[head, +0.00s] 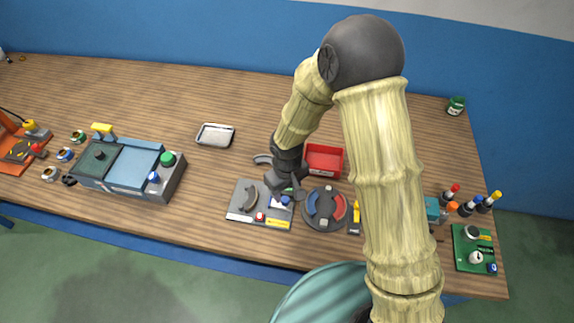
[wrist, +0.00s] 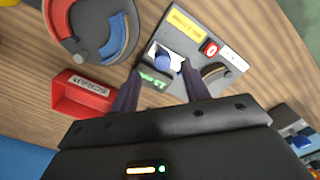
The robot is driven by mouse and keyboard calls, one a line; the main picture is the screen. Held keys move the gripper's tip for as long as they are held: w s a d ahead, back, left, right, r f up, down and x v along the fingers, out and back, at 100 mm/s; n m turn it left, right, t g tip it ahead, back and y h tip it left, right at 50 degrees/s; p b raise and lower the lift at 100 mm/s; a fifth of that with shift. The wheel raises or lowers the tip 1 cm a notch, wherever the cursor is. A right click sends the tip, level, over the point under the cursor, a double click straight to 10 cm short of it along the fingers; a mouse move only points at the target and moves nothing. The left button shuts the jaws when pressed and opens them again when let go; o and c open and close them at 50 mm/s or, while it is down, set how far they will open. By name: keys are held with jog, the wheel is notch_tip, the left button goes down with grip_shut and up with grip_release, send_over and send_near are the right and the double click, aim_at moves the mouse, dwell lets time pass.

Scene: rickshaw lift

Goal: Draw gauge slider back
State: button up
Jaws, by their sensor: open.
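A grey gauge panel (head: 236,214) lies on the bench below my gripper (head: 286,187). It carries a dark arched gauge (head: 249,199), a red button (head: 260,216) and a yellow label (head: 279,223). A blue slider knob (head: 285,200) sits at its right side, partly hidden by my gripper. In the wrist view the panel (wrist: 190,48) shows the blue knob (wrist: 164,62) on a white plate, beside a dark block with green lettering (wrist: 155,79). My gripper (wrist: 161,69) is open, its fingertips on either side of the knob in that view. Contact cannot be told.
A round dial with blue and red arcs (head: 325,208) stands close right of the panel. A red scrap bin (head: 325,158) is behind it. A metal tray (head: 215,135) and a blue-grey machine (head: 130,166) stand left. Bare wood lies between the machine and panel.

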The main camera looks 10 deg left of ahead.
aim_at(288, 199)
notch_tip(288, 199, up, 13)
jog(key=shift+b, duration=0.45)
jog(key=shift+d, duration=0.1)
jog(key=s+d+r+m+t, duration=0.1)
jog(key=d+m, duration=0.3)
jog(key=d, duration=0.8)
jog(key=s+d+r+m+t, duration=0.1)
jog(key=d+m, duration=0.4)
jog(key=d, duration=0.7)
jog(key=s+r, duration=0.1)
jog(key=s, duration=0.1)
jog(key=shift+s+t, duration=0.3)
jog(key=shift+s, duration=0.1)
